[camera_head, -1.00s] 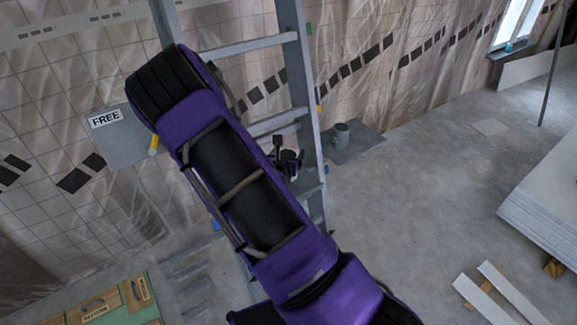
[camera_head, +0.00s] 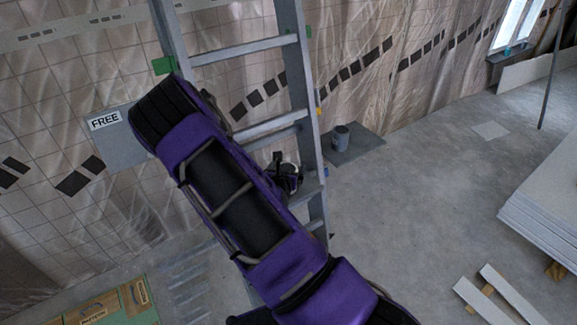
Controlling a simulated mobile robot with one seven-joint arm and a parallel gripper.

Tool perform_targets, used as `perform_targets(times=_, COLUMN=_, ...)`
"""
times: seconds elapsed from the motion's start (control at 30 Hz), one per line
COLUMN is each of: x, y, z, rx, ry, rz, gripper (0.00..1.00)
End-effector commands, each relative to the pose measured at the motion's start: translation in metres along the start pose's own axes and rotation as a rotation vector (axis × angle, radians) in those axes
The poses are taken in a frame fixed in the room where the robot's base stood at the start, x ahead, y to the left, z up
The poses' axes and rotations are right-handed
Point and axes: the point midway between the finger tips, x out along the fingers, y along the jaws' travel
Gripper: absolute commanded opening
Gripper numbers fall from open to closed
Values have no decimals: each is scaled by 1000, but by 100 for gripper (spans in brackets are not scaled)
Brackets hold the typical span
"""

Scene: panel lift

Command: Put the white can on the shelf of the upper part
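A small grey can or bucket (camera_head: 341,137) stands upright on a dark grey flat plate (camera_head: 362,147) to the right of the ladder. I cannot make out a clearly white can. A grey plate (camera_head: 128,150) with a sign reading "FREE" (camera_head: 105,120) shows left of my purple arm; I cannot tell whether it is the shelf. A small black part beside my arm, in front of the ladder, may be my gripper (camera_head: 287,178). Its fingers are too small and dark to read, and I see nothing clearly held. My arm hides much of the middle.
A grey metal ladder (camera_head: 298,75) stands behind my arm, with green and yellow marks on its rails. Stacked white panels (camera_head: 545,205) and loose white boards (camera_head: 505,295) lie at the right. Boxes (camera_head: 100,308) stand at the lower left.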

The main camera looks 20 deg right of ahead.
Motion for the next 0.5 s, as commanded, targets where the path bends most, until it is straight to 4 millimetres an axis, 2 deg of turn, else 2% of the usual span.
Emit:
perform_targets(times=0.17, x=-3, y=1, z=4, rx=0, ry=0, rz=1, gripper=100)
perform_targets(times=0.23, x=-11, y=1, z=3, rx=1, ry=1, rz=1, gripper=100)
perform_targets(times=0.5, x=-68, y=1, z=4, rx=0, ry=1, rz=2, gripper=100)
